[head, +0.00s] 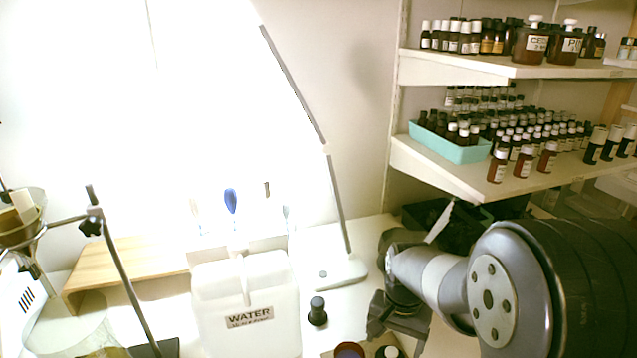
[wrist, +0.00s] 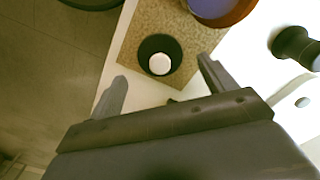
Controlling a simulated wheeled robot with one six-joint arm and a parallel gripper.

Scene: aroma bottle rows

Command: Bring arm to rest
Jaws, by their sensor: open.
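My arm reaches in from the right of the head view, and my gripper (head: 385,335) hangs low over the right front of the white bench. In the wrist view my gripper (wrist: 160,90) has its two fingers wide apart with nothing between them. Beyond the fingertips, a dark round bottle or jar with a white top (wrist: 160,63) stands on a brown speckled board (wrist: 195,35). It is apart from the fingers. The white top also shows at the bottom edge of the head view (head: 391,352).
A white WATER container (head: 245,290), a lamp base (head: 335,274) and a small black-capped bottle (head: 317,312) stand left of my gripper. Bottle shelves (head: 450,180) are above right. The floor (wrist: 50,60) shows past the bench edge.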

